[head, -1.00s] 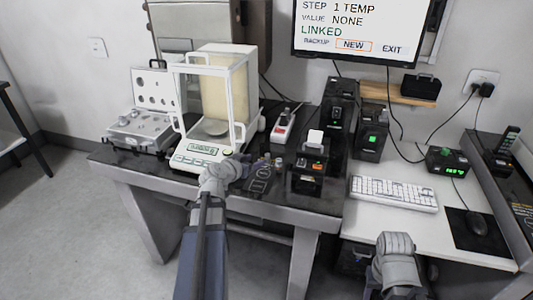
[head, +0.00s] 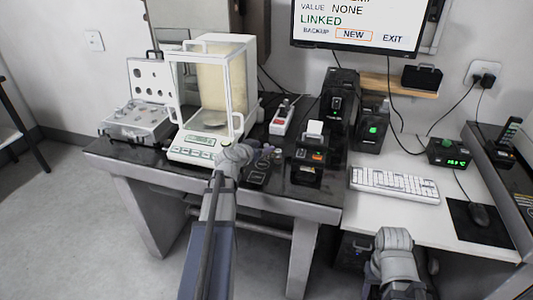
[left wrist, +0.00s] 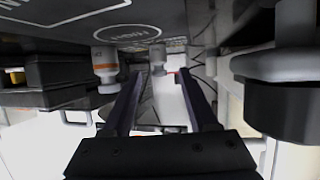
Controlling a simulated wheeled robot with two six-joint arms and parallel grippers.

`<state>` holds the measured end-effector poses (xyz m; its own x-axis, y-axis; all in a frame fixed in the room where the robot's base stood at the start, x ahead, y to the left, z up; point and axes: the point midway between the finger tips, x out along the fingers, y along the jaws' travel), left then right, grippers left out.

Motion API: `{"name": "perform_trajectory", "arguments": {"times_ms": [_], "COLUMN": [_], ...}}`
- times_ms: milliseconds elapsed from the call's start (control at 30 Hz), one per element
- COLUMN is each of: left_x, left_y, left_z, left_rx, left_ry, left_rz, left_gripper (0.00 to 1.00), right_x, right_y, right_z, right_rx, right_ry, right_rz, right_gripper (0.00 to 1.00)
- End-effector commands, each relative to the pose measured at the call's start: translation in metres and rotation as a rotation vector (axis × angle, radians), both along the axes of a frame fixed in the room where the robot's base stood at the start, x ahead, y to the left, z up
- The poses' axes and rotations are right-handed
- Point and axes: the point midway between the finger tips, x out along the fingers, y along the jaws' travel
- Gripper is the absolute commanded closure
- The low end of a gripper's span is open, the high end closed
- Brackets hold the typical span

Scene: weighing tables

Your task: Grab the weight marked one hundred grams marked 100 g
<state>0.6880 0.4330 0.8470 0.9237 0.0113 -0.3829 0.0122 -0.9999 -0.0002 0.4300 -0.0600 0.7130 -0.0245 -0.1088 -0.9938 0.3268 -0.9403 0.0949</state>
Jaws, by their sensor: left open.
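My left gripper (left wrist: 162,76) is open in the left wrist view, its two dark fingers reaching toward small metal weights. One grey weight (left wrist: 157,57) stands just beyond the fingertips, between their lines, untouched. Another weight (left wrist: 105,66) with an orange band is left of the fingers. Their markings are too small to read, so I cannot tell which is 100 g. In the head view my left gripper (head: 248,154) is beside the small weights (head: 277,154), partly hidden by my wrist. My right gripper does not show; only part of the right arm is in view.
A balance with a glass case (head: 213,105) stands left of the gripper. An open weight case (head: 137,120) is farther left. A small printer (head: 308,158) is to the right of the weights, and a keyboard (head: 395,184) lies on the white desk.

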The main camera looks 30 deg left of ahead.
Motion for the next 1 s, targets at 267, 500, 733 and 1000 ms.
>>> {"name": "perform_trajectory", "arguments": {"times_ms": [267,500,733,1000], "left_x": [0.0065,0.0063,0.0062,0.0062], "left_y": [-0.0004,-0.0003,-0.0003,-0.0003], "left_z": [-0.0025,-0.0025,-0.0025,-0.0026], "left_rx": [0.0,0.0,0.0,0.0], "left_ry": [0.0,0.0,0.0,0.0], "left_rz": [0.0,-0.001,-0.001,-0.001], "left_gripper": [0.41,0.68,0.94,1.0], "right_x": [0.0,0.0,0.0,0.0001], "right_y": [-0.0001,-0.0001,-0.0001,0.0], "right_z": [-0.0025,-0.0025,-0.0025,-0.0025], "right_rx": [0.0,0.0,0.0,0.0], "right_ry": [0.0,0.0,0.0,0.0], "right_rz": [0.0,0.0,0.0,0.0], "right_gripper": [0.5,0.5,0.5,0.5]}}
